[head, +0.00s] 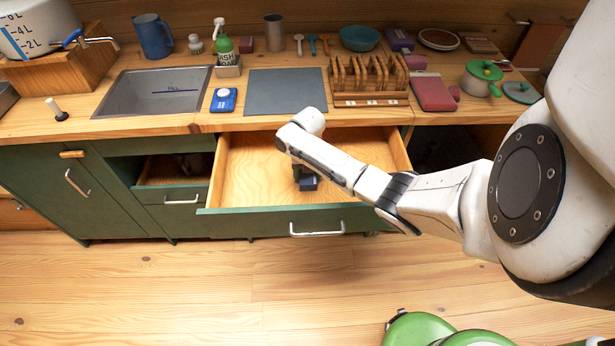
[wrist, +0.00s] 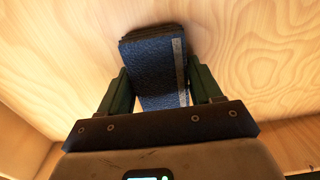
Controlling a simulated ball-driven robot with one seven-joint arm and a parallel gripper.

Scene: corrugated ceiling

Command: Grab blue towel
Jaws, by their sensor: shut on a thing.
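The blue towel (wrist: 156,75) is a folded, textured dark blue cloth with a pale stripe along its right side. It is in the open drawer (head: 238,165) and shows as a small blue patch (head: 309,184) in the head view, partly hidden by my arm and gripper. My gripper (wrist: 155,92) reaches down into the drawer, with its two green fingers on either side of the towel, shut on it. I cannot tell whether the towel is lifted off the drawer floor.
The drawer's green front (head: 270,222) and wooden sides surround my gripper. The rest of the drawer floor is bare.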

